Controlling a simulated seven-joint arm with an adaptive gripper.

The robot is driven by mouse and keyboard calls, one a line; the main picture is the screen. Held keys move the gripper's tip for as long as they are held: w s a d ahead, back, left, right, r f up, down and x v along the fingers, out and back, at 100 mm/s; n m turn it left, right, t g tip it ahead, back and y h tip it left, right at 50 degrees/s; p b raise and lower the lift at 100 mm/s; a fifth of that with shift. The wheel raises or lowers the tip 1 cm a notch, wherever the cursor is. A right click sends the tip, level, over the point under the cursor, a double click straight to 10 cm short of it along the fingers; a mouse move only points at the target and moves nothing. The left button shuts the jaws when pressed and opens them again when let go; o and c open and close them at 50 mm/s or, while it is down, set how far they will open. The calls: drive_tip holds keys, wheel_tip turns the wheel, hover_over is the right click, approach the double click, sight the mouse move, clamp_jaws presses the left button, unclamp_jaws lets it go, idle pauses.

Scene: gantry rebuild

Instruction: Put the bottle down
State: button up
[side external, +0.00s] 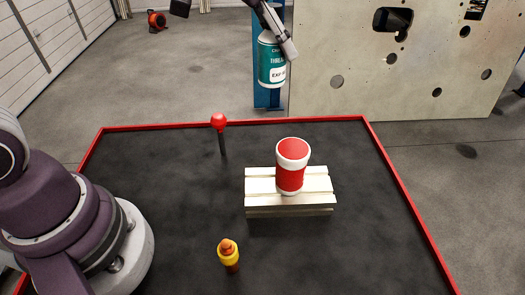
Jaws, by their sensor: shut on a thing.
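A teal bottle (270,62) with a white label hangs upright near the top of the side external view, in front of a blue post. My gripper (277,38) is shut on the bottle's upper part, and a grey finger crosses its right side. The bottle is held in the air, clear of the black table (170,215). Its top is partly hidden by my gripper.
A yellow-orange object (229,254) stands near the front. Bare table lies left of the block and at the right.

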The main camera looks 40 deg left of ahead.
drive_tip(key=s+a+f+n+y, duration=0.3)
drive_tip(key=s+a+f+n, duration=0.1)
drive_tip(key=a+n, duration=0.3)
drive_tip(key=s+a+f+n+g+y, duration=0.1)
drive_tip(key=s+a+f+n+y, duration=0.3)
drive_tip(key=a+n, duration=0.3)
drive_tip(key=shift+s+a+n+g+y, duration=0.25)
drive_tip(key=shift+a+n+g+y, duration=0.1)
drive_tip(key=shift+n, duration=0.55)
drive_tip(key=s+a+n+g, duration=0.1)
drive_tip(key=n, duration=0.1)
drive_tip(key=s+a+f+n+g, duration=0.1)
drive_tip(key=s+a+n, duration=0.1)
drive_tip(key=s+a+f+n+g+y, duration=0.1)
drive_tip(key=s+n, duration=0.1)
drive_tip(key=shift+s+a+f+n, duration=0.1)
drive_tip(key=shift+s+a+n, duration=0.05)
drive_tip(key=shift+n, duration=0.15)
drive_tip(key=s+a+n+g+h, duration=0.1)
drive_tip(key=s+a+n+g, duration=0.35)
drive_tip(key=s+n, duration=0.4)
drive_tip(key=shift+n+h, duration=0.35)
drive_tip(key=shift+n, duration=0.4)
drive_tip(key=f, duration=0.8)
drive_tip(key=shift+w+d, duration=0.1)
drive_tip(key=shift+d, duration=0.25)
drive_tip(key=o, duration=1.2)
drive_tip(key=shift+f, duration=0.15)
drive_tip(key=shift+c, duration=0.2)
